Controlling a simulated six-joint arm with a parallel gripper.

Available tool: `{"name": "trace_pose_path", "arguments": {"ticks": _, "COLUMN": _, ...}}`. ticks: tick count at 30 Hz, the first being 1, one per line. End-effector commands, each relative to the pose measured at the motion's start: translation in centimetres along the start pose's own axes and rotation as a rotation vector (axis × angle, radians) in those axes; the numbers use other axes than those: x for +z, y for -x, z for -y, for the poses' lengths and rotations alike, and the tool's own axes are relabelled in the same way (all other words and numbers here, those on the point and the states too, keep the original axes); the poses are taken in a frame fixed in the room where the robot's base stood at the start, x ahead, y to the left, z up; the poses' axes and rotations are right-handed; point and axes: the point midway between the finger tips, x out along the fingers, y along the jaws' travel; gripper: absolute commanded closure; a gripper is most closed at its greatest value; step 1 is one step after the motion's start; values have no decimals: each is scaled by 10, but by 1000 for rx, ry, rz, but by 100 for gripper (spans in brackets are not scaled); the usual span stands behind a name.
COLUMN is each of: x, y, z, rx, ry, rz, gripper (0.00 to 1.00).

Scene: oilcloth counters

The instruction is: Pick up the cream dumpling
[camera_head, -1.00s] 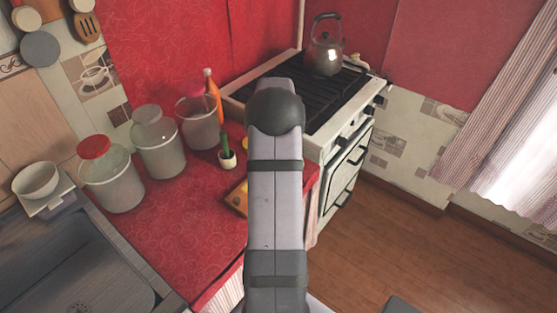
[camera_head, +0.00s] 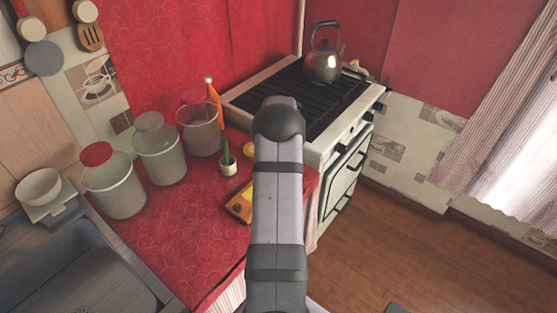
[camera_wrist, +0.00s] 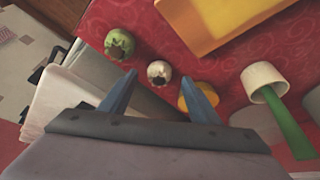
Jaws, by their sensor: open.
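The cream dumpling (camera_wrist: 159,72) is a small pale round thing with a dark centre, lying on the red oilcloth in the wrist view. My gripper (camera_wrist: 159,78) is open, with one blue finger to each side of the dumpling in the picture. I cannot tell how far above the cloth the fingertips are. Nothing shows held between them. In the head view my own arm hides the cream dumpling and the gripper.
A green dumpling (camera_wrist: 119,43) lies to the upper left, close by. A yellow thing (camera_wrist: 184,103) is partly behind the right finger. A yellow tray (camera_wrist: 205,22) and a white plant pot (camera_wrist: 262,78) are near. Jars (camera_head: 159,150) and the stove (camera_head: 340,110) flank the counter.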

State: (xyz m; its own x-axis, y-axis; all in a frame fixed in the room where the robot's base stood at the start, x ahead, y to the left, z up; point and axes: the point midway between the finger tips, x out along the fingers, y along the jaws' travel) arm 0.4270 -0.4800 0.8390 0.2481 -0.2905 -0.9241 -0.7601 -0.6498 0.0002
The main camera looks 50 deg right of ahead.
Motion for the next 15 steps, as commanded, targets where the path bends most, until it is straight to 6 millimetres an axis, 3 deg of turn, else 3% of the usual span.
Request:
{"name": "trace_pose_path", "arguments": {"ticks": 6, "x": 0, "y": -21, "z": -1, "rx": 0, "ry": -1, "rz": 1, "gripper": 43}}
{"name": "trace_pose_path", "arguments": {"ticks": 15, "x": 0, "y": -28, "z": -1, "rx": 0, "ry": -1, "rz": -1, "gripper": 43}}
